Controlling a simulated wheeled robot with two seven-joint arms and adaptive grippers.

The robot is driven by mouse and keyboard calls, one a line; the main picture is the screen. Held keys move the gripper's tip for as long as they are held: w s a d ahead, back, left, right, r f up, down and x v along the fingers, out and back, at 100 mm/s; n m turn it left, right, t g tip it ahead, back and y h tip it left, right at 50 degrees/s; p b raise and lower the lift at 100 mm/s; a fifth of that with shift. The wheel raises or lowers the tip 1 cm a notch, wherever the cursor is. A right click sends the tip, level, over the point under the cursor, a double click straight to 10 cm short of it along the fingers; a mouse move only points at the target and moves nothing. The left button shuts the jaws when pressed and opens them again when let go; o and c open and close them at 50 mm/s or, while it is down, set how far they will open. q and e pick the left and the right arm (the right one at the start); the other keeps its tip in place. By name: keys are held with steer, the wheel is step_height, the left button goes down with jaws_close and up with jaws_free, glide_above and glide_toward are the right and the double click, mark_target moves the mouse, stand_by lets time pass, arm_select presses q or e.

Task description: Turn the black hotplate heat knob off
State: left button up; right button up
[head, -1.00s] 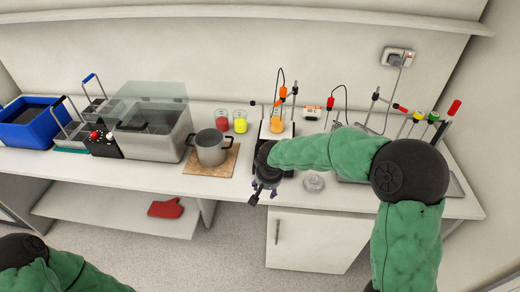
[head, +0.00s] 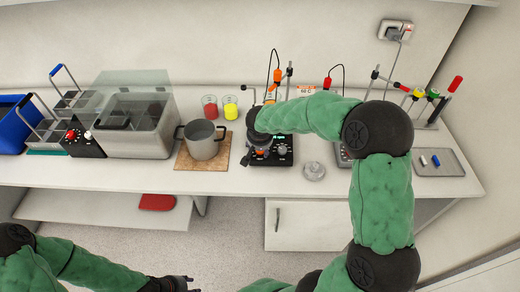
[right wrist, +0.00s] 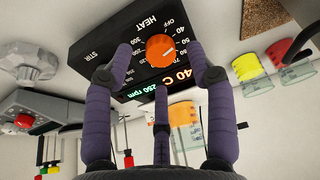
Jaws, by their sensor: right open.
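The black hotplate (head: 283,158) stands on the counter in the head view, partly hidden by my right gripper (head: 262,153). In the right wrist view its orange heat knob (right wrist: 160,49) shows on the black panel (right wrist: 118,52), with HEAT and OFF lettering beside it. The knob's pale mark points away from OFF. The display (right wrist: 181,80) reads 40 C, with 250 rpm in green. My right gripper (right wrist: 160,62) is open, its purple fingers spread around the knob; contact is not clear. My left gripper (head: 180,283) is low at the bottom edge, its jaws unclear.
A pot (head: 203,142) on a cork mat stands left of the hotplate, with red (head: 210,108) and yellow (head: 230,109) beakers behind. A grey lobed object (head: 314,171) lies to the right. A tray (head: 446,169) lies at the far right.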

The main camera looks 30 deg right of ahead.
steer(key=shift+x, duration=1.45)
steer(key=c, duration=1.1)
jaws_close()
steer(key=shift+s+f+n, duration=0.15)
steer(key=shift+n, duration=0.25)
